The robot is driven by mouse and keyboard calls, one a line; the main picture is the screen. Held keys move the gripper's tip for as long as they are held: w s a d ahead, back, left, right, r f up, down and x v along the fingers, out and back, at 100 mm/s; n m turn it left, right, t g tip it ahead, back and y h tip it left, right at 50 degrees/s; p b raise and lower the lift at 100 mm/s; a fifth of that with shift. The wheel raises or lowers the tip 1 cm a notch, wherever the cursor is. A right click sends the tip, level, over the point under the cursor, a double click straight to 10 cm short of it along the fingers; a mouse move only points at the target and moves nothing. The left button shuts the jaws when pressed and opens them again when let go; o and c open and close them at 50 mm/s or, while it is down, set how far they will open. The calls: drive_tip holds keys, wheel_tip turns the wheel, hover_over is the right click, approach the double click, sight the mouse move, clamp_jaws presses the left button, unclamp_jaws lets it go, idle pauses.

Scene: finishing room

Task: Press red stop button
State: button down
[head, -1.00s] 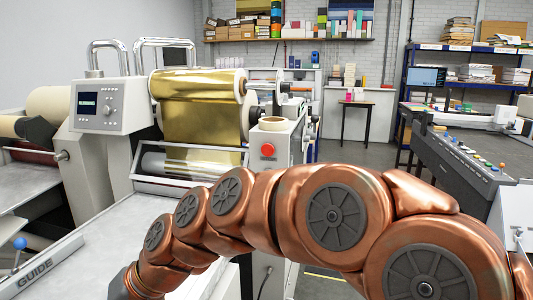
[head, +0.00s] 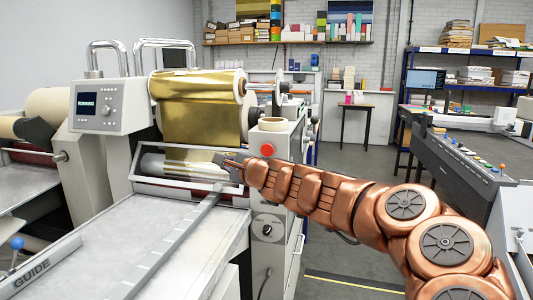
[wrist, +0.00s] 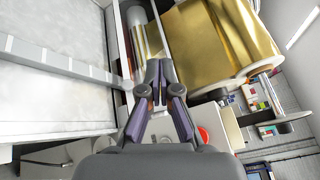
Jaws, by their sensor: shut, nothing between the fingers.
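The red stop button (head: 267,150) is on the light grey side panel of the foil machine, below a roll of tape. In the wrist view a red button (wrist: 204,134) shows partly, to the right of my gripper's right finger. My gripper (head: 222,160) is in front of the lower rollers, left of the button and slightly lower in the head view. In the wrist view its fingers (wrist: 153,70) are together with nothing between them. They point toward the rollers and are apart from the button.
A gold foil roll (head: 200,108) hangs above the rollers. A control box (head: 113,106) with a screen reading RUNNING stands at left. The metal feed table (head: 120,240) with a long bar lies in front. A grey console (head: 455,160) is at right, with open floor between.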

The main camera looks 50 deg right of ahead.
sight(266, 154)
drive_tip(key=s+d+f+m+h, duration=0.1)
drive_tip(key=d+m+h, duration=0.1)
drive_tip(key=d, duration=0.3)
drive_tip(key=s+d+f+m+g+h, duration=0.1)
drive_tip(key=s+d+m, duration=0.1)
drive_tip(key=d, duration=0.3)
drive_tip(key=shift+s+d+f+m+h, duration=0.2)
drive_tip(key=shift+s+f+m+h, duration=0.15)
drive_tip(key=shift+m, duration=0.25)
drive_tip(key=shift+w+d, duration=0.1)
drive_tip(key=shift+w, duration=0.05)
drive_tip(key=shift+w+d+p, duration=0.65)
drive_tip(key=shift+d+p, duration=0.1)
drive_tip(key=shift+d, duration=0.5)
drive_tip(key=shift+w+d+p, duration=0.65)
drive_tip(key=shift+d+p, duration=0.15)
drive_tip(key=shift+d, duration=0.45)
drive_tip(key=shift+w+d+p, duration=0.65)
drive_tip(key=shift+d+p, duration=0.1)
drive_tip(key=shift+d, duration=0.5)
drive_tip(key=shift+w+d, duration=0.1)
drive_tip(key=shift+w+d, duration=0.2)
drive_tip(key=shift+d, duration=0.05)
drive_tip(key=shift+w+d+p, duration=0.15)
drive_tip(key=shift+d+p, duration=0.25)
drive_tip(key=shift+p, duration=0.1)
drive_tip(key=shift+a, duration=0.1)
drive_tip(key=shift+s+a+b, duration=0.35)
drive_tip(key=shift+a+b, duration=0.2)
drive_tip(key=shift+a, duration=0.1)
